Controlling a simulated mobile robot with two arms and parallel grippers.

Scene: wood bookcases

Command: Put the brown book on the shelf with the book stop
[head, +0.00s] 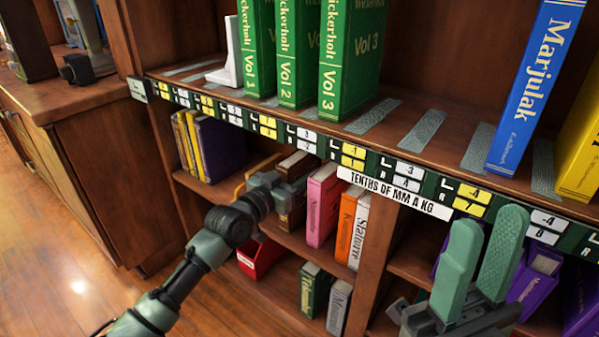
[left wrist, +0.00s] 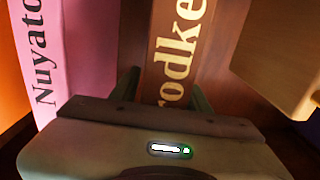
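The brown book (left wrist: 178,50) has cream lettering and stands upright on the lower shelf beside a pink book. In the head view its spine (head: 291,213) is partly hidden by my left gripper (head: 285,185). In the left wrist view the gripper's two fingers (left wrist: 163,92) stand apart, one on each side of the book's spine, with a slight gap visible on the left. A white book stop (head: 229,58) stands on the upper shelf (head: 425,130), left of the green volumes (head: 298,55). My right gripper (head: 487,220) is open and empty in front of the right bookcase section.
The pink book (head: 322,205) and an orange book (head: 346,222) stand right of the brown one. Blue (head: 535,85) and yellow (head: 580,150) books stand at the upper shelf's right. Bare upper shelf lies between the green and blue books. A wood cabinet (head: 90,150) stands left.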

